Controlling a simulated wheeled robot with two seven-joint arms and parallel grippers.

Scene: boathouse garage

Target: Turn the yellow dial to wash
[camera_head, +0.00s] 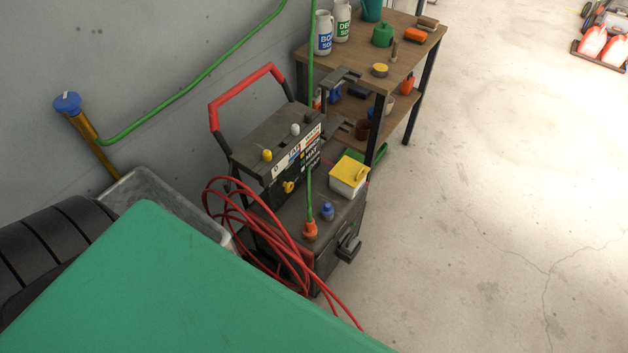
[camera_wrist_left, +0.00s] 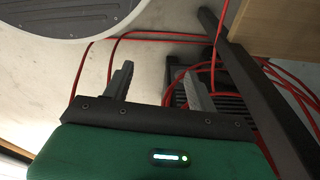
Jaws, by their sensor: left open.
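A dark washer machine (camera_head: 338,222) with a red handle stands against the grey wall in the head view. A yellow dial (camera_head: 288,187) sits on its front panel, below a white label strip (camera_head: 297,152) whose small lettering I cannot read surely. I cannot tell which mark the dial points to. A separate yellow knob (camera_head: 267,155) stands on top of the panel box, beside a white knob (camera_head: 295,130) and a dark one. My left gripper (camera_wrist_left: 158,82) is open and empty in the left wrist view, over floor and red hose. The dial is not seen there. My right gripper is not in view.
Red hose (camera_head: 222,205) loops down the machine's left side. A green hose (camera_head: 310,75) runs down in front of the panel to an orange fitting. A yellow-lidded box (camera_head: 349,175) sits on the machine. A wooden shelf (camera_head: 345,50) stands behind.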

